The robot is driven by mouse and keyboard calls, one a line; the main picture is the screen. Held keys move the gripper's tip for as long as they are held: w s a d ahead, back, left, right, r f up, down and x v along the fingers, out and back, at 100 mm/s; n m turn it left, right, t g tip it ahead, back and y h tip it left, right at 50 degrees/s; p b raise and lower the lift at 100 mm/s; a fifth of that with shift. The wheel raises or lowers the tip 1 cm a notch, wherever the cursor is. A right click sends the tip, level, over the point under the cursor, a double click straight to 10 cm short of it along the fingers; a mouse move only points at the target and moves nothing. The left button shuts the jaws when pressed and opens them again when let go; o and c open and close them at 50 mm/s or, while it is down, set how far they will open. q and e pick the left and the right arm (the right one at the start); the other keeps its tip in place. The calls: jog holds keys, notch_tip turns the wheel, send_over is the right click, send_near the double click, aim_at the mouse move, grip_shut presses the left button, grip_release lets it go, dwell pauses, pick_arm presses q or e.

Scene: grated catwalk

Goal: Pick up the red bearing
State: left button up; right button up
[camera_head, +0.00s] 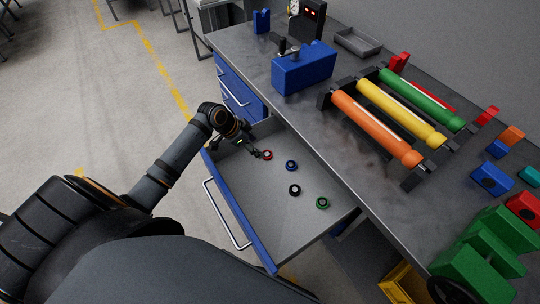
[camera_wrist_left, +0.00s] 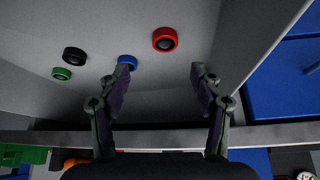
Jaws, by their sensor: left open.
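The red bearing (camera_head: 267,155) lies in an open drawer (camera_head: 249,187), near my left gripper (camera_head: 257,153). In the left wrist view the red bearing (camera_wrist_left: 165,40) sits beyond the fingertips, roughly between their lines. My left gripper (camera_wrist_left: 158,75) is open and empty in that view, with its two fingers apart. A blue bearing (camera_head: 291,165) lies close to the red one, and it shows by the left fingertip in the wrist view (camera_wrist_left: 127,63). My right gripper is not seen.
A black bearing (camera_head: 295,190) and a green bearing (camera_head: 322,203) lie farther along in the drawer. The drawer walls surround them. The workbench (camera_head: 330,150) beside it holds a blue block (camera_head: 302,72), coloured rollers (camera_head: 377,128) and a green vise-like object (camera_head: 480,245).

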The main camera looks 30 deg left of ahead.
aim_at(267, 154)
pick_arm(q)
jog(key=x, duration=0.3)
jog(key=shift+w+d+f, duration=0.1)
jog(key=shift+w+f, duration=0.1)
jog(key=x, duration=0.3)
jog(key=a+x, duration=0.1)
jog(key=x, duration=0.1)
jog(key=shift+w+f, duration=0.15)
jog(key=shift+f, duration=0.05)
jog(key=shift+r, duration=0.1)
jog(key=shift+c, duration=1)
jog(key=c, duration=0.9)
jog(key=shift+c, duration=0.9)
jog(key=shift+r, duration=0.1)
